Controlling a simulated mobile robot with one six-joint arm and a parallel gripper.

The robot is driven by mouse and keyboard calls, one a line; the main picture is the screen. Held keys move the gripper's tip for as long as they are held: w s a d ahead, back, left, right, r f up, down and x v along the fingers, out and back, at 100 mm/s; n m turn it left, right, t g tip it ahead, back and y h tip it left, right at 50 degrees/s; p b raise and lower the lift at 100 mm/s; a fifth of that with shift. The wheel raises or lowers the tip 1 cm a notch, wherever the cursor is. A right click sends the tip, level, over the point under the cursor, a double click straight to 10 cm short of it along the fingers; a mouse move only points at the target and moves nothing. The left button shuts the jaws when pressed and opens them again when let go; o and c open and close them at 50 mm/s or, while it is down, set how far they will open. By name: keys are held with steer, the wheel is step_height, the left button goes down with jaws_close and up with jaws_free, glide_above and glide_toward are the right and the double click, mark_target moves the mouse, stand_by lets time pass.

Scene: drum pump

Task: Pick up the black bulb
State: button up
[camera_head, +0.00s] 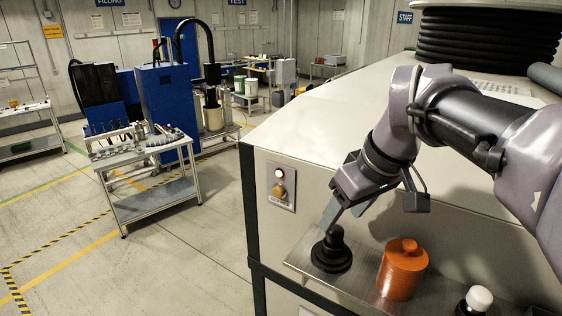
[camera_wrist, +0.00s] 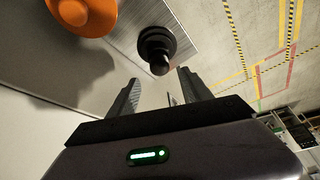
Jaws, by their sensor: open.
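The black bulb (camera_head: 332,251) stands upright on a metal shelf (camera_head: 298,262) at the side of the large grey-beige cabinet. It has a wide round base and a narrower knob on top. In the wrist view the black bulb (camera_wrist: 157,48) lies ahead of the fingertips, roughly midway between them. My gripper (camera_head: 340,212) is just above the bulb in the head view, tilted down toward it. In the wrist view my gripper (camera_wrist: 158,85) has its two fingers spread apart with nothing between them. Whether a finger touches the bulb, I cannot tell.
An orange lidded jar (camera_head: 403,272) stands right of the bulb on the same shelf, and shows in the wrist view (camera_wrist: 85,14). A black item with a white knob (camera_head: 478,299) is further right. The cabinet top (camera_head: 330,110) is largely clear. A cart (camera_head: 150,200) stands left.

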mark_target(336, 228)
steer(key=shift+d+f, duration=0.1)
steer(key=shift+f, duration=0.25)
steer(key=b+x, duration=0.4)
steer(key=x, duration=0.1)
steer(key=shift+s, duration=0.15)
steer(key=shift+a+f, duration=0.15)
steer(key=shift+a, duration=0.05)
steer(key=shift+d+r, duration=0.2)
steer(key=shift+r, duration=0.05)
steer(key=shift+c, duration=0.5)
steer(key=shift+a, duration=0.1)
jaws_close()
